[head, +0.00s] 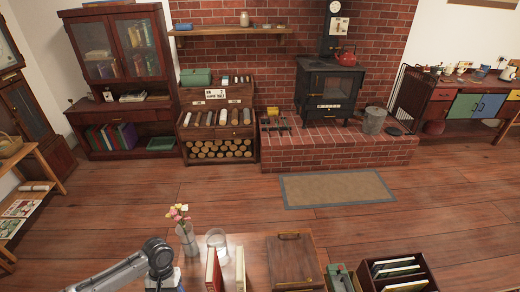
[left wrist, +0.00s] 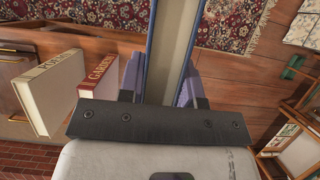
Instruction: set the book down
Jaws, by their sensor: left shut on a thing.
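In the left wrist view my left gripper (left wrist: 160,82) is shut on a book (left wrist: 168,48) with blue cover edges and cream-coloured pages. In the head view the red book (head: 213,270) and cream book (head: 240,268) stand upright on the wooden table (head: 255,243). My left arm comes in at the lower left; its gripper and the held book are below the frame. I cannot tell whether the held book touches anything. My right gripper is not in view.
A patterned red rug (left wrist: 90,12) covers the floor beyond the table's edge.

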